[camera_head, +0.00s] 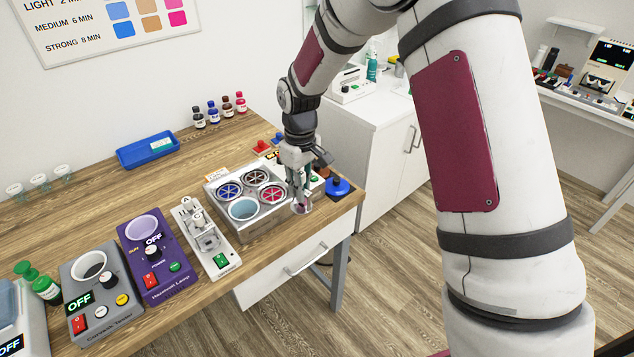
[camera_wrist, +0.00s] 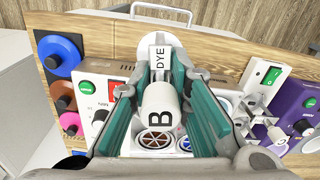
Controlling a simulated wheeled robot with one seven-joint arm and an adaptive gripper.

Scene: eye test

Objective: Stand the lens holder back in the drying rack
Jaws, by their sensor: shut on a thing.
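My gripper (camera_head: 299,182) is shut on the lens holder, above the front right edge of the wooden table. In the wrist view, the holder (camera_wrist: 158,108) is a white piece marked B with a DYE tag, between the teal finger pads of my gripper (camera_wrist: 158,72). In the head view, a round pinkish lens (camera_head: 301,207) hangs below the fingers, apart from the table. A narrow white stand (camera_head: 205,232) with a green switch bears a white holder marked A (camera_head: 187,203); it looks like the drying rack, but I cannot be sure. It also shows in the wrist view (camera_wrist: 262,82).
A metal bath (camera_head: 250,238) with several round wells stands left of my gripper. A blue knob (camera_head: 338,187) is close on the right. A purple lamp box (camera_head: 155,257) and a grey tester (camera_head: 98,296) stand farther left. A blue tray (camera_head: 147,149) lies behind.

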